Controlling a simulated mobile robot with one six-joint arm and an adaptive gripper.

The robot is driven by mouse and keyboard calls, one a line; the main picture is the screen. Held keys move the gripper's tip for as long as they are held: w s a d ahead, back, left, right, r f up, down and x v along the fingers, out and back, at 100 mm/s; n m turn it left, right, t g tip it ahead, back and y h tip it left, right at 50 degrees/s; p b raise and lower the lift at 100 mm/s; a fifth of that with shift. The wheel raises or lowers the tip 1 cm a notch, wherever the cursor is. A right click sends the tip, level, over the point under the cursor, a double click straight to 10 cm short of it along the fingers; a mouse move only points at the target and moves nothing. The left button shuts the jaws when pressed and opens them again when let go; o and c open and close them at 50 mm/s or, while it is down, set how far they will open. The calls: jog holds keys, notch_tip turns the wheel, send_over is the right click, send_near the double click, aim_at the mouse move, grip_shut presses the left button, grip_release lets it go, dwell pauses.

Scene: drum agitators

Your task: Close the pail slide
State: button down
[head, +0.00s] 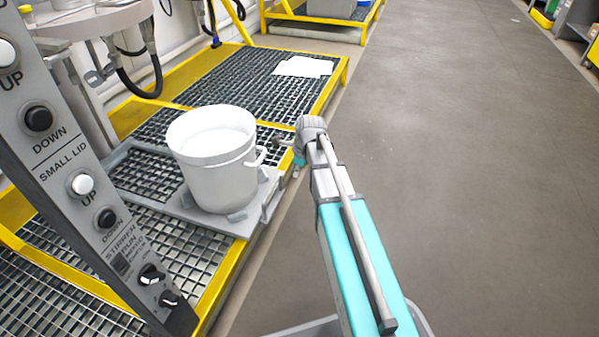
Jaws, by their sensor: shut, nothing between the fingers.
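A white pail (216,168) stands upright on a grey slide plate (187,212), which sits on the grated platform. The pail is open at the top and pale inside. A handle shows on its right side. My arm reaches in from the lower right. My gripper (287,147) is at its far end, just right of the pail and above the plate's right side. It is small in this view and partly hidden by the wrist. It is shut with nothing visible in it. I cannot tell whether it touches the pail handle or the plate.
A control panel (75,170) with UP and DOWN buttons and knobs stands at the left. Yellow-edged grating (255,85) runs along the wall, with white sheets (303,67) on it. Hoses hang at the upper left. The grey floor (450,140) on the right is clear.

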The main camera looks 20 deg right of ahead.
jog(key=shift+w+a+f+b, duration=0.2)
jog(key=shift+w+a+f, duration=0.15)
jog(key=shift+a, duration=0.2)
jog(key=shift+w+a+f+b, duration=0.2)
jog(key=shift+w+a, duration=0.2)
jog(key=shift+a, duration=0.15)
jog(key=shift+w+a+f+b, duration=0.15)
jog(key=shift+w+a+f, duration=0.2)
jog(key=shift+a, duration=0.2)
jog(key=shift+d, duration=0.1)
jog(key=shift+w, duration=0.15)
